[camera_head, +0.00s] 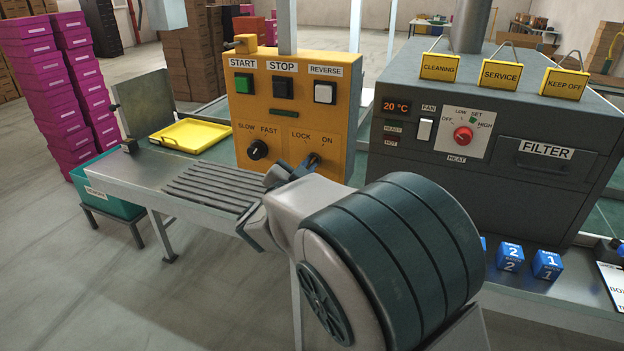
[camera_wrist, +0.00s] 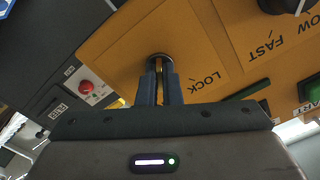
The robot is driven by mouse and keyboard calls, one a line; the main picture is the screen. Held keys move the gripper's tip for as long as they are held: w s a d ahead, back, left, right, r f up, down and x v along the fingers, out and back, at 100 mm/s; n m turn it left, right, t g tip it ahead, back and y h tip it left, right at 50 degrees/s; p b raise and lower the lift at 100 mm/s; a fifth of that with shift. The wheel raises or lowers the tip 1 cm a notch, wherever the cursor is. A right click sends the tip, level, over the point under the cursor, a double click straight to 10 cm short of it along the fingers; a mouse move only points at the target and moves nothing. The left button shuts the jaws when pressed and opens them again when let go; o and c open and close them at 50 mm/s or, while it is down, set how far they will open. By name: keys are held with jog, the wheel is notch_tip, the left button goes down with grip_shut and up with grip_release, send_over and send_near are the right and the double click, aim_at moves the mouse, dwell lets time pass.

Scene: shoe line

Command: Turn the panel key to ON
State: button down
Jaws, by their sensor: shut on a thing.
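The yellow control panel (camera_head: 292,105) stands behind the belt, with a key switch at its lower right under the words LOCK and ON. The word LOCK (camera_wrist: 207,80) shows beside the fingers there. ON is not readable in that view. I cannot tell which way the key points.
START, STOP and REVERSE buttons (camera_head: 325,93) and a SLOW/FAST knob (camera_head: 257,149) are on the same panel. A dark heater box (camera_head: 490,180) with a red knob stands close at right. A yellow tray (camera_head: 195,135) lies at left. Blue numbered blocks (camera_head: 547,265) stand at right.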

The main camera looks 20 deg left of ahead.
jog(key=shift+w+d+r+m+b, duration=0.1)
jog(key=shift+r+m+b, duration=0.2)
jog(key=shift+r+m, duration=0.15)
jog(key=c, duration=1.6)
grip_release()
jog(key=shift+f, duration=0.25)
jog(key=s+a, duration=0.1)
jog(key=s, duration=1.2)
jog(key=shift+s+b, duration=0.35)
jog(key=shift+s, duration=0.05)
jog(key=shift+w, duration=0.1)
